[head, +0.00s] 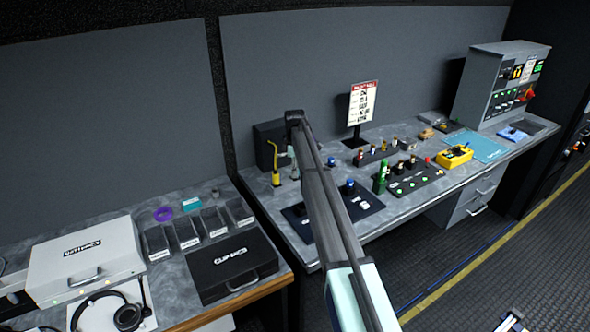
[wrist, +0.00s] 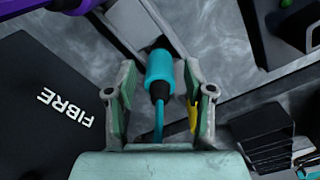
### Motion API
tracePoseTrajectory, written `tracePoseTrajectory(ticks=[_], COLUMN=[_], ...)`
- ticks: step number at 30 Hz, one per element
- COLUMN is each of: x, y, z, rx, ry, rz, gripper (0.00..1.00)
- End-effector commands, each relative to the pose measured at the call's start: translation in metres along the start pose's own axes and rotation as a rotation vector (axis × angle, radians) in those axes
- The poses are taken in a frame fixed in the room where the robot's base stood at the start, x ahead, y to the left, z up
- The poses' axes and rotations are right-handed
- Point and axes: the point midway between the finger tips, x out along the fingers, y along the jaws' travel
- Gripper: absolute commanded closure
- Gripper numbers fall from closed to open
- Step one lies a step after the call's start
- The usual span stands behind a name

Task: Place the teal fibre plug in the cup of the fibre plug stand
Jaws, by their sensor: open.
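The teal fibre plug (wrist: 160,68) shows in the wrist view, between the fingers of my open gripper (wrist: 158,80). Gaps show on both sides of the plug. A grey, pale-edged structure (wrist: 134,27) lies beside its nose; I cannot tell whether this is the stand. A black mat (wrist: 45,120) lettered FIBRE lies to the left. In the head view my gripper (head: 288,165) is over the left part of the rear counter; the plug cannot be made out there.
A black box (head: 268,136) stands by the wall, close to my gripper, with a yellow-based tool (head: 275,179) in front. The near counter holds open bins (head: 186,231), a black case (head: 230,262) and a purple ring (head: 163,213). A sign (head: 362,103) stands farther right.

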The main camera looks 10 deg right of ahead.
Motion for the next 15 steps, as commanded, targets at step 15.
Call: tracePoseTrajectory(ticks=[15], x=[-0.069], y=[0.002], z=[0.0], rx=[0.0], ry=[0.001], rz=[0.003], gripper=[0.47])
